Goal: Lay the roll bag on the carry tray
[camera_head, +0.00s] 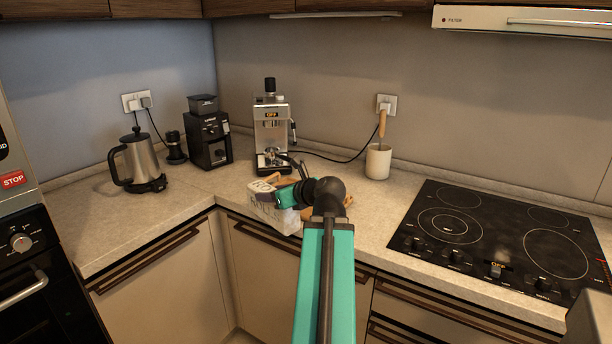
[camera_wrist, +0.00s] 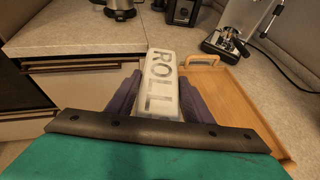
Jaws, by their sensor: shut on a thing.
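The white roll bag (camera_wrist: 161,82), marked ROLL in dark letters, is between the two purple fingers of my gripper (camera_wrist: 156,98) in the wrist view. My gripper is shut on it. In the head view the bag (camera_head: 279,217) shows below my gripper (camera_head: 280,196), at the counter's front edge. The wooden carry tray (camera_wrist: 229,98) lies on the counter, right of and partly behind the bag in the wrist view, with a raised handle at its far end. In the head view my arm hides most of the tray (camera_head: 286,181). I cannot tell whether bag and tray touch.
The espresso machine (camera_head: 271,135) stands behind the tray, with the black grinder (camera_head: 209,139) and steel kettle (camera_head: 141,160) to its left. A cream utensil pot (camera_head: 378,161) stands at the back. The black cooktop (camera_head: 490,238) is on the right. The left counter (camera_head: 95,225) has free room.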

